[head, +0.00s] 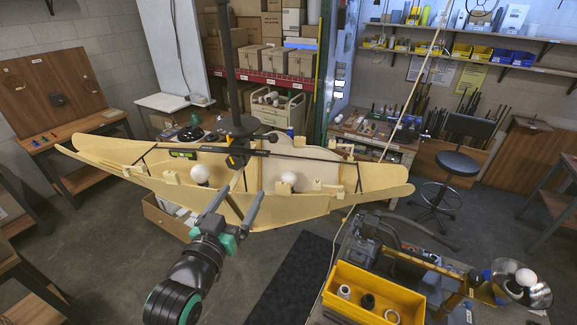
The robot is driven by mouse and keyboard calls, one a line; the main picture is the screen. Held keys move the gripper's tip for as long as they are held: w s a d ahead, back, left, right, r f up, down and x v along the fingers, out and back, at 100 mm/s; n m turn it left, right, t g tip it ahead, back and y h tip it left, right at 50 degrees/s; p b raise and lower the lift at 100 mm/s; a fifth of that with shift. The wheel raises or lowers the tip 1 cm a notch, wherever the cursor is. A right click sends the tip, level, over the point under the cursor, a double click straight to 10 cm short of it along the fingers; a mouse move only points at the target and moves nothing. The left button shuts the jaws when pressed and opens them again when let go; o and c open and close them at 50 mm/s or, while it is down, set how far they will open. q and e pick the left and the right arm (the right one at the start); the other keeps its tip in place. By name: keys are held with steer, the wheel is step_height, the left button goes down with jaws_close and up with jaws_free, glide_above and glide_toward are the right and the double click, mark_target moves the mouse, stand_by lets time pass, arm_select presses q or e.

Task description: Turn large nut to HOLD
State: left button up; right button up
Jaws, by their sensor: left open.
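My left gripper (238,201) is in front of the long pale wooden lamp body (335,202), its two grey fingers apart and nothing between them. Two white bulbs, the left one (200,173) and the right one (288,178), sit in the wooden body. I cannot make out for sure which part is the large nut, and no HOLD mark is readable. Ring-shaped parts, a white ring (344,291) and a dark ring (367,301), lie in a yellow bin (409,298) at the lower right. My right gripper is not in view.
A dark bar (290,156) spans the wooden body, with a dark post (228,65) rising behind it. A grey clamp-like tool (378,232) and a metal lamp shade with a bulb (525,279) are on the right bench. A black stool (456,164) stands behind. Open floor lies below the body.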

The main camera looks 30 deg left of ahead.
arm_select(q)
steer(key=n+y, duration=0.1)
steer(key=y, duration=0.1)
glide_toward(233, 162)
steer(key=shift+g, duration=0.3)
steer(key=x, duration=0.3)
steer(key=b+x, duration=0.1)
steer(key=x, duration=0.1)
steer(key=b+x, duration=0.1)
steer(key=x, duration=0.2)
steer(key=shift+w+a+r, duration=0.1)
steer(key=shift+w+r, duration=0.15)
steer(key=shift+w, duration=0.1)
steer(key=shift+w+a, duration=0.1)
steer(key=shift+w, duration=0.25)
steer(key=shift+c, duration=0.3)
steer(key=c, duration=1.3)
